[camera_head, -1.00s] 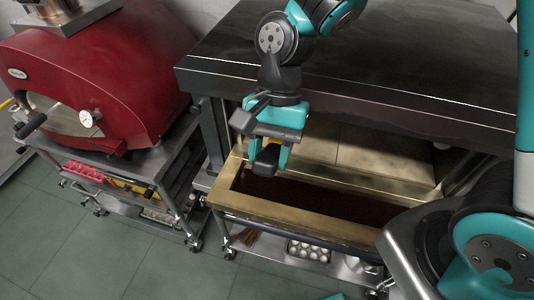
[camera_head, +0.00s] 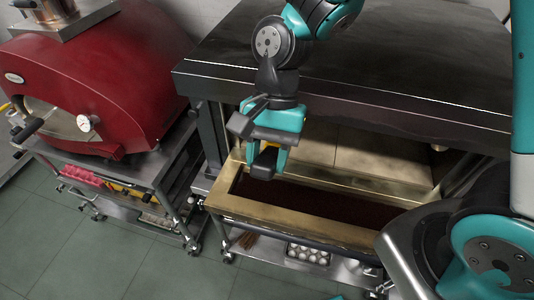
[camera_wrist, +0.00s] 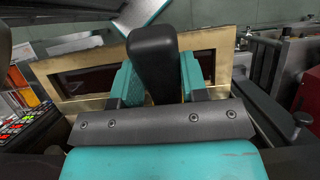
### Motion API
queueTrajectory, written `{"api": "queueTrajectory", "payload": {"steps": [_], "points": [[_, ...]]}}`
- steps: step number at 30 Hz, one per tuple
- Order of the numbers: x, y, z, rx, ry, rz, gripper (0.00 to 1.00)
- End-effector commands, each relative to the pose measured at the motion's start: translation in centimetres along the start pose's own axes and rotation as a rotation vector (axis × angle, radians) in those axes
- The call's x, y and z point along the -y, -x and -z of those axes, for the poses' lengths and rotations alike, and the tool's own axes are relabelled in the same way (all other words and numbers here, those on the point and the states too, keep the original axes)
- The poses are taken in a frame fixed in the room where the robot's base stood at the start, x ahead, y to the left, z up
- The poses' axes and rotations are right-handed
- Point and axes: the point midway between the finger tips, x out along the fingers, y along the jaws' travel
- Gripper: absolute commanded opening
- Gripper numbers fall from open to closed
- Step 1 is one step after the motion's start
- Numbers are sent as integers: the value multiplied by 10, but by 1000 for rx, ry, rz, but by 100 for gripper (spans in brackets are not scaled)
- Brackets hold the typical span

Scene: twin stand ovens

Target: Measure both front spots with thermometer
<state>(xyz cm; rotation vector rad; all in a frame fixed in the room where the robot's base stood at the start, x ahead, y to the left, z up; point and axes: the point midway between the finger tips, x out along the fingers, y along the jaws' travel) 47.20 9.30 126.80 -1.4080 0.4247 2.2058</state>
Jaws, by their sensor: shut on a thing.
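My gripper (camera_head: 268,158) is shut on a black-and-yellow handheld tool, which looks like the thermometer (camera_head: 265,162). In the wrist view its black rounded body (camera_wrist: 153,55) stands between the teal fingers. The gripper hangs in front of the black-topped oven (camera_head: 330,60), above the left part of a brass-framed door (camera_head: 300,222) that is folded down with a dark window in it. The oven mouth behind shows a pale stone floor (camera_head: 360,155). The front spots cannot be told apart on it. The thermometer's far end is hidden.
A red dome oven (camera_head: 100,75) with a round dial (camera_head: 85,122) stands on a steel cart at the left. A lower shelf under the open door holds a tray of white round items (camera_head: 308,254). The tiled floor (camera_head: 110,255) at front left is clear.

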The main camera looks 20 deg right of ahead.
Motion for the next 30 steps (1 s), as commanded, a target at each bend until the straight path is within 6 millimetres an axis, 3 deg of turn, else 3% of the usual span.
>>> {"api": "queueTrajectory", "payload": {"steps": [30], "points": [[0,0,-6,-23,3,-1,12]]}}
